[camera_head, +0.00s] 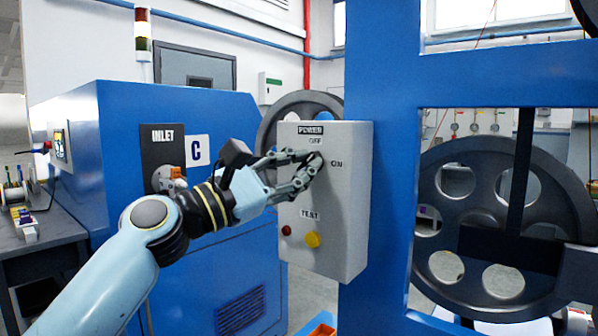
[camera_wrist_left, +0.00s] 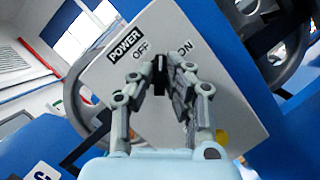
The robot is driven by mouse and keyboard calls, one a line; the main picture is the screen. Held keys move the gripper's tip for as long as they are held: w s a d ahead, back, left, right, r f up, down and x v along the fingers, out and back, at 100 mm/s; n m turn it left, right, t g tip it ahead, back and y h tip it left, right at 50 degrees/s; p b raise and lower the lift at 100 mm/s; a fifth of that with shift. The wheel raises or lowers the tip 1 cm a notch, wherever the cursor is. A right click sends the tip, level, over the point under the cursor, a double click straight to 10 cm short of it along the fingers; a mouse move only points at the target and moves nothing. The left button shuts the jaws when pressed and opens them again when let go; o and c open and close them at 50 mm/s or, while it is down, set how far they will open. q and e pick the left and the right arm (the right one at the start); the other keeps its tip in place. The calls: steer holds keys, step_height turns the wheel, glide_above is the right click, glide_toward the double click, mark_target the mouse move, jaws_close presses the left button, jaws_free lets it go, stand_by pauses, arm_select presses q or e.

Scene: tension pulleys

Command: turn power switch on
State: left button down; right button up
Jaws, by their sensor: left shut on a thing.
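The power switch is a small black knob (camera_wrist_left: 160,76) on the front of a grey control box (camera_head: 348,235), beside the printed OFF and ON labels. My left gripper (camera_head: 316,163) reaches in from the left and is shut on the knob. In the left wrist view my left gripper (camera_wrist_left: 162,72) has its two fingers on either side of the knob. The fingers hide much of the knob in the head view, and I cannot tell exactly where it points. My right gripper is not in view.
Below on the box are a red button (camera_head: 286,230) and a yellow button (camera_head: 312,240) under a TEST label. A blue frame (camera_head: 385,130) stands right behind the box, with a large dark pulley wheel (camera_head: 455,255) beyond. A blue machine (camera_head: 240,265) stands at left.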

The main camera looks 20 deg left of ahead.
arm_select(q)
steer(key=m, duration=0.1)
steer(key=m+g, duration=0.1)
steer(key=m, duration=0.1)
steer(key=m+g, duration=0.1)
steer(key=m, duration=0.1)
steer(key=shift+a+r+h, duration=0.1)
steer(key=shift+r+h, duration=0.2)
steer(key=shift+r, duration=0.05)
steer(key=shift+m+g+y+p, duration=0.2)
steer(key=shift+m+g+p, duration=0.25)
steer(key=shift+m, duration=0.8)
steer(key=shift+m+g+y+p, duration=0.2)
steer(key=shift+m+g+p, duration=0.25)
steer(key=shift+m, duration=0.8)
steer(key=c, duration=1.6)
jaws_free()
steer(key=shift+o, duration=1.2)
steer(key=shift+w+f, duration=0.15)
steer(key=v, duration=1.1)
steer(key=shift+s+a, duration=0.2)
steer(key=shift+s, duration=0.2)
